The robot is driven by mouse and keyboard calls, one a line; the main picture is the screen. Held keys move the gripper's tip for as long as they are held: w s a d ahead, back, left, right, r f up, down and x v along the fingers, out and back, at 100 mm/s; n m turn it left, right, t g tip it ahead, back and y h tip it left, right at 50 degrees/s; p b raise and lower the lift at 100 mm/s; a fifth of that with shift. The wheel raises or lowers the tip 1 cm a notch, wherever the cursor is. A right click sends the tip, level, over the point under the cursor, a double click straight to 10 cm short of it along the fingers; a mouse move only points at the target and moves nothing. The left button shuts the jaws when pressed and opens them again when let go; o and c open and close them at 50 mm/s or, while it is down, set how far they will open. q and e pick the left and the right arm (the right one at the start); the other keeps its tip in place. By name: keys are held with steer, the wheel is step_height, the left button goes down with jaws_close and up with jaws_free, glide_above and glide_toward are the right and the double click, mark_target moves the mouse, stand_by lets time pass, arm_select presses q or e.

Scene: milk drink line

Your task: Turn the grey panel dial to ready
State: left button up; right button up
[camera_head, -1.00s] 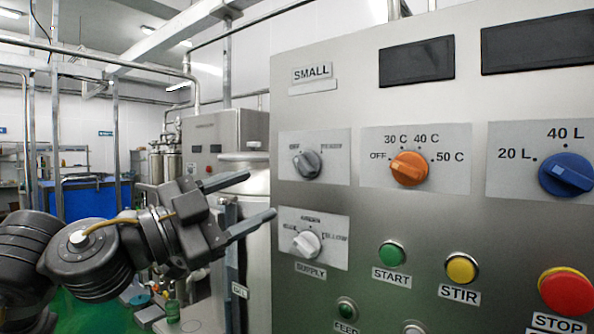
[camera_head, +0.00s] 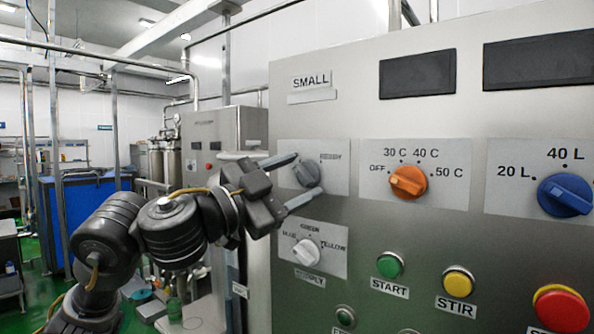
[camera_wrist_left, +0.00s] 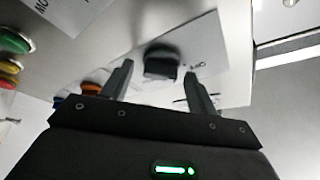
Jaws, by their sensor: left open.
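The grey panel dial (camera_head: 306,172) is at the upper left of the steel panel, on a light plate below the SMALL label. My left gripper (camera_head: 309,174) is open in front of it, one finger above and one below in the head view. In the left wrist view, the dark-looking dial (camera_wrist_left: 161,62) sits between the two fingertips of the left gripper (camera_wrist_left: 158,69), with a gap on each side. The right-hand word on its plate shows but is blurred; the left word is hidden by the gripper. I cannot tell the dial's exact setting. My right gripper is not in view.
A white supply dial (camera_head: 306,251) is just below the gripper. An orange temperature dial (camera_head: 408,181) and a blue volume dial (camera_head: 565,195) are to the right. Green START (camera_head: 389,264), yellow STIR (camera_head: 459,280) and red STOP (camera_head: 562,308) buttons stick out lower down.

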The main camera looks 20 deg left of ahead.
arm_select(q)
steer(key=shift+w+d+r, duration=0.1)
steer(key=shift+w+d, duration=0.1)
steer(key=shift+w, duration=0.1)
steer(key=shift+c, duration=0.3)
steer(key=c, duration=0.8)
